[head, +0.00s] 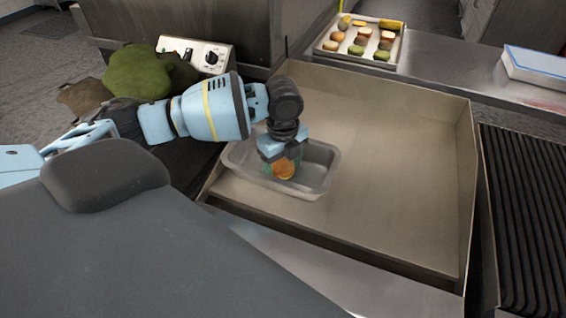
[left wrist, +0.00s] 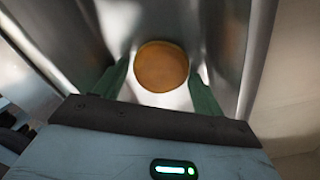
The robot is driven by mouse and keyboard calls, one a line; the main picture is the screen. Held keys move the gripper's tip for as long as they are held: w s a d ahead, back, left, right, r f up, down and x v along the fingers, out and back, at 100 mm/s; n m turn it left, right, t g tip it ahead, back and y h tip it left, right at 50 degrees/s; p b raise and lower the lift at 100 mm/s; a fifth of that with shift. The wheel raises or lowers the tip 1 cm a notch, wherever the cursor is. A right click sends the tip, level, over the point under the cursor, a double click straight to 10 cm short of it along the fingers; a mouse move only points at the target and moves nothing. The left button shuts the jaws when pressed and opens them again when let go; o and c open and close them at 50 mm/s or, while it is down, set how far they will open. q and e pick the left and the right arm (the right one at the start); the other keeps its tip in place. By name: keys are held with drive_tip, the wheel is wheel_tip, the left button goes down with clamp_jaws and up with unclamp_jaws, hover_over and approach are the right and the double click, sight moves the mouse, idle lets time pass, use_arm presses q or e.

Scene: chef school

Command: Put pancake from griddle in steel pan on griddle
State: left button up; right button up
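The pancake (head: 284,170) is small, round and golden brown. It is inside the steel pan (head: 322,160), a shallow rectangular metal pan standing on the left part of the griddle (head: 400,150). My left gripper (head: 282,174) points down into the pan. In the left wrist view, the pancake (left wrist: 161,67) is between the two green fingers (left wrist: 163,80), which stand apart with a narrow gap on each side of it. I cannot tell whether the pancake rests fully on the pan floor. My right gripper is not in view.
The griddle has raised walls and is bare to the right of the pan. A tray (head: 345,52) of several round pastries stands behind it. A ribbed grill (head: 525,200) is at the right. A green cloth (head: 137,72) and a control box (head: 195,53) lie behind my arm.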

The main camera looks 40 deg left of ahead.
sight(283, 168)
use_arm(q)
drive_tip(key=shift+r, duration=0.1)
wheel_tip(283, 168, up, 12)
drive_tip(key=p, duration=0.1)
idle(0.5)
idle(0.5)
